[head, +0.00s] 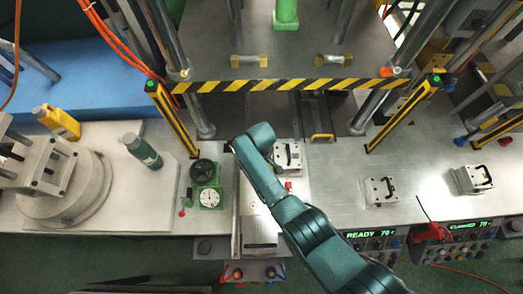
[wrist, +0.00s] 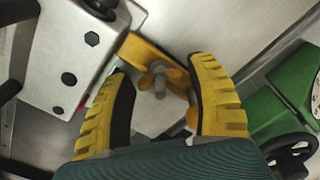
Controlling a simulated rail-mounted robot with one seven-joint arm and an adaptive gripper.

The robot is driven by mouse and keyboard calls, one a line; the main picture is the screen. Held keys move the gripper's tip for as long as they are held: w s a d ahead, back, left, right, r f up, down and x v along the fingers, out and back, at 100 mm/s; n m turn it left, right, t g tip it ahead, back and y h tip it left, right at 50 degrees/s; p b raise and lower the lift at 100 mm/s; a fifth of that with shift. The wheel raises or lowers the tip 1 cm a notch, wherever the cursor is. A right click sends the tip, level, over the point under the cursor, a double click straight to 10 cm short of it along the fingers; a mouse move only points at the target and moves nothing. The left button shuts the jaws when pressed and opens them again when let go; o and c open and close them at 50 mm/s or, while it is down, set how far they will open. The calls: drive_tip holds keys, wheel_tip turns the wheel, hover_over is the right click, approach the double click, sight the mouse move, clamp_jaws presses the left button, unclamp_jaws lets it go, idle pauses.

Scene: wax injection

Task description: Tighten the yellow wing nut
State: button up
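The yellow wing nut (wrist: 176,76) sits on a grey threaded stud near the top middle of the wrist view, against a yellow bracket (wrist: 137,50). My gripper (wrist: 162,70) has two ridged yellow fingers spread apart, one on each side of the wing nut. Gaps show between the fingers and the nut, so the gripper is open and holds nothing. In the head view, the wing nut and my gripper's fingers are hidden beneath my teal arm.
A white block with black screws (wrist: 75,50) lies close left of the fingers. A green gauge stand (head: 209,197) with a black handwheel (head: 203,170) stands left of my arm. A striped bar (head: 285,86) crosses behind.

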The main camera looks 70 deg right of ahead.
drive_tip(key=shift+r, duration=0.1)
wheel_tip(320, 180, up, 12)
idle(0.5)
idle(0.4)
drive_tip(key=w+a+r+n+t+h+p, duration=0.1)
drive_tip(key=w+a+r+n+t+p, duration=0.3)
drive_tip(key=w+a+r, duration=0.85)
drive_tip(key=w+a+r+n+t+h+p, duration=0.1)
drive_tip(key=w+a+r+t+p, duration=0.65)
drive_tip(key=r, duration=0.75)
drive_tip(key=w+a+r+t+y, duration=0.15)
drive_tip(key=a+r, duration=0.25)
drive_tip(key=r, duration=0.6)
drive_tip(key=a+r+t, duration=0.3)
drive_tip(key=a+r, duration=0.1)
drive_tip(key=r, duration=0.5)
drive_tip(key=s+r+m+t, duration=0.2)
drive_tip(key=s+r+t, duration=0.4)
drive_tip(key=r, duration=0.9)
drive_tip(key=s, duration=0.3)
drive_tip(key=shift+a, duration=0.35)
